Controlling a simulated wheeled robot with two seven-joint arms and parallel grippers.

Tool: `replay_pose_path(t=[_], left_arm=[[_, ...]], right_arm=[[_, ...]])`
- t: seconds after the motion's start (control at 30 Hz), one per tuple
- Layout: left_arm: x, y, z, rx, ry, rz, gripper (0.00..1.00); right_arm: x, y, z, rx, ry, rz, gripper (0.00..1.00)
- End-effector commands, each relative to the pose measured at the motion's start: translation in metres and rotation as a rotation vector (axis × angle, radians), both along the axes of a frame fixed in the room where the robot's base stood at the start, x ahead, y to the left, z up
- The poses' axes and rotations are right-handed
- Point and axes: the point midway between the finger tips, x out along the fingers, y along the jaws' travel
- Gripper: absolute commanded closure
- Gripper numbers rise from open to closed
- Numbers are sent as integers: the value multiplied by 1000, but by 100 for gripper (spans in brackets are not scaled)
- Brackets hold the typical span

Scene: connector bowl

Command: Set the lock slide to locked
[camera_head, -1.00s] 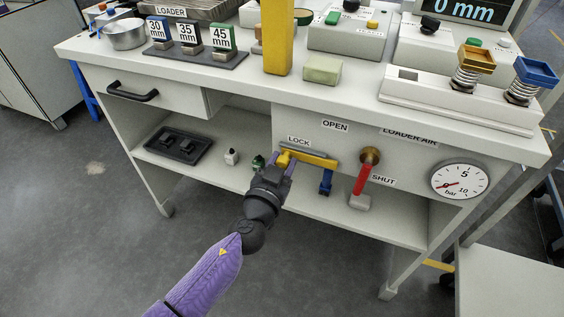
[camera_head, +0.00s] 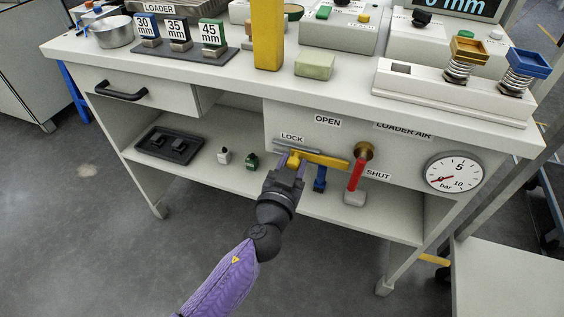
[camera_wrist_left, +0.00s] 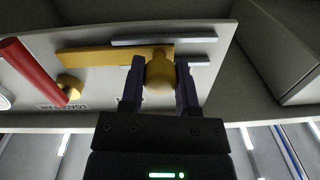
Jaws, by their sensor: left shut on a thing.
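My left gripper (camera_head: 297,165) is shut on the slide's yellow knob. In the left wrist view, the fingers hold the round knob (camera_wrist_left: 160,73) on both sides. The yellow bar (camera_wrist_left: 95,56) runs left there, its end near the red handle (camera_wrist_left: 33,70). My right gripper is out of view.
A pressure gauge (camera_head: 454,173) is at the panel's right. A black tray (camera_head: 169,145) and two small bottles stand on the lower shelf. The floor in front is clear.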

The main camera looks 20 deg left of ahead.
Motion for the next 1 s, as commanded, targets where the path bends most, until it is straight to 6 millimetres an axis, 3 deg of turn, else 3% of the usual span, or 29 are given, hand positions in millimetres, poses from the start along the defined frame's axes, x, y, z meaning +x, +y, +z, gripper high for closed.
replay_pose_path(t=[0.2, 0.23, 0.37, 0.7, 1.0], left_arm=[[-1, -3, -1, -2, 3, -10, 100], [-1, -4, -1, -2, 3, -11, 54], [-1, -3, -1, -2, 3, -10, 26], [-5, -2, 0, -2, 1, -7, 24], [-67, -2, -3, -4, 5, -7, 24]], right_arm=[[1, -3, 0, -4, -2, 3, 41], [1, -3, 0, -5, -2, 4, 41], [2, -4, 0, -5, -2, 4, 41], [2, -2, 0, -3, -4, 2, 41], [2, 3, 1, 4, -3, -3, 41]])
